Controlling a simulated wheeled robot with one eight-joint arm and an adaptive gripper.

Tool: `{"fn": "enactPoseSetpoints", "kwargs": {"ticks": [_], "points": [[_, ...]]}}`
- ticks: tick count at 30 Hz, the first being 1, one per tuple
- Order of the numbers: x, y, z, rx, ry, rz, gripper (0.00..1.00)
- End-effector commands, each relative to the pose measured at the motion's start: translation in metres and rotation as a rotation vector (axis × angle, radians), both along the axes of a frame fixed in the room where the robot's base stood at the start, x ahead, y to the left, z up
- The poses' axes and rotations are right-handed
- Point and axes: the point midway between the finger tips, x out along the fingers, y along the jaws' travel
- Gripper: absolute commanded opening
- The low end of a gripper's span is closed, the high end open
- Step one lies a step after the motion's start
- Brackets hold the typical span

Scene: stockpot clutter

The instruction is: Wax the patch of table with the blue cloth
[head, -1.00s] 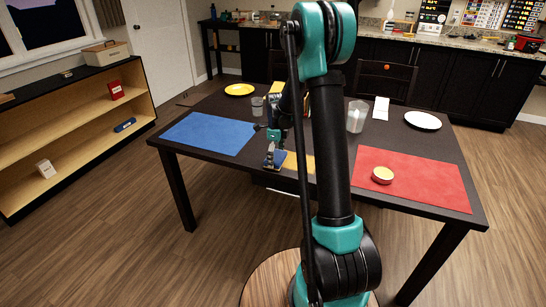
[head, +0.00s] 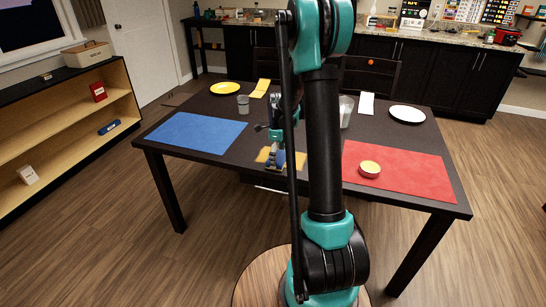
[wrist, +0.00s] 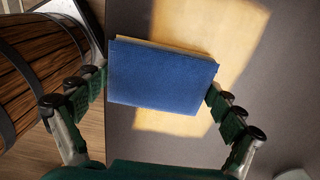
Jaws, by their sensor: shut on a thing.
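The blue cloth (wrist: 160,75) is a folded, roughly rectangular pad between the two fingers of my gripper (wrist: 158,108). My gripper is shut on it, with one finger at each side edge. The pale yellow patch (wrist: 225,30) on the dark table lies under the cloth and shows beyond its far, right and near sides. In the head view, my gripper (head: 275,157) is low over the patch (head: 263,155) near the table's front edge. My arm hides part of that area. I cannot tell whether the cloth touches the table.
A blue mat (head: 195,132) lies left on the table (head: 225,165); a red mat (head: 410,175) with a small round tin (head: 370,168) lies right.

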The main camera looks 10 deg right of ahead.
Motion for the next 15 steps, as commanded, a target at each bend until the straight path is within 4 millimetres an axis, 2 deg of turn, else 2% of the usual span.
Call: {"fn": "enactPoseSetpoints", "kwargs": {"ticks": [15], "points": [[-0.015,-0.025,0.0,-0.001,0.001,-0.003,0.67]]}}
